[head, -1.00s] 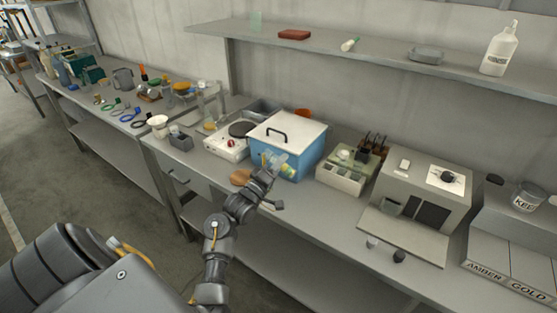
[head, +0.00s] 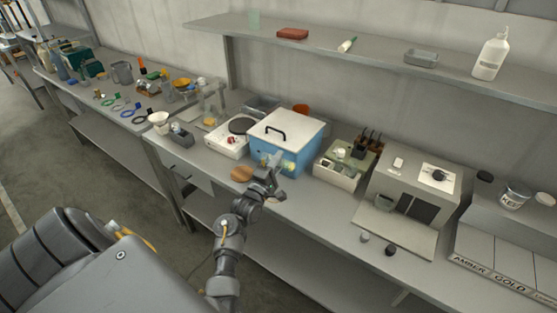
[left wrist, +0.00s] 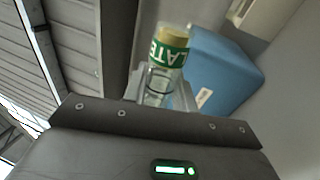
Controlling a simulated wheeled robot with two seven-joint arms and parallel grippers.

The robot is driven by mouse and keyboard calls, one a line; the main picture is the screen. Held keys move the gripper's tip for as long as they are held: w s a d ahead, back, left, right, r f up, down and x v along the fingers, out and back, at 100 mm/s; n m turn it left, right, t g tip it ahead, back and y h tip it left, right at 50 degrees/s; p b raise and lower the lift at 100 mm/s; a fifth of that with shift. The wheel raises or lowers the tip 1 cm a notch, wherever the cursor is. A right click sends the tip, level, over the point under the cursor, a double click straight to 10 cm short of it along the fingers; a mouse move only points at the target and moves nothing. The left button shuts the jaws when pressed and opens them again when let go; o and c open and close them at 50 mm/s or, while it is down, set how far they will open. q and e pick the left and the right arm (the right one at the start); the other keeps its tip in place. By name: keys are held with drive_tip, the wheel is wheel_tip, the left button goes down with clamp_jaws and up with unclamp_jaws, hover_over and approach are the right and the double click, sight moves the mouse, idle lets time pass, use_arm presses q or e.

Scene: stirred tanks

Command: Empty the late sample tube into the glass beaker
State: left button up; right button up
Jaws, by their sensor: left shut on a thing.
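The late sample tube (left wrist: 165,60) shows in the left wrist view with a green LATE label, clear glass walls and a tan top end. My left gripper (left wrist: 160,95) is shut on it. In the head view my left gripper (head: 274,166) is in front of the blue box with a white lid (head: 284,135), above the bench's front part. The tube (head: 289,165) is partly hidden there and its tilt is hard to tell. I cannot surely make out the glass beaker; small clear items left of the hot plate are too small to tell. My right gripper is out of view.
A white hot plate (head: 228,145) stands left of the blue box, with a round wooden disc (head: 242,174) in front. A tray box (head: 338,175) and a grey machine (head: 412,190) stand to the right. A shelf (head: 380,55) runs above the bench.

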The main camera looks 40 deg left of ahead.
use_arm(q)
drive_tip(key=shift+a+r+n+y+p, duration=0.1)
drive_tip(key=shift+r+n+y+p, duration=0.25)
drive_tip(key=shift+n+p, duration=0.45)
drive_tip(key=shift+a+r+n+y+p, duration=0.1)
drive_tip(key=shift+r+n+y+p, duration=0.2)
drive_tip(key=shift+n+p, duration=0.5)
drive_tip(key=shift+s, duration=0.1)
idle(0.7)
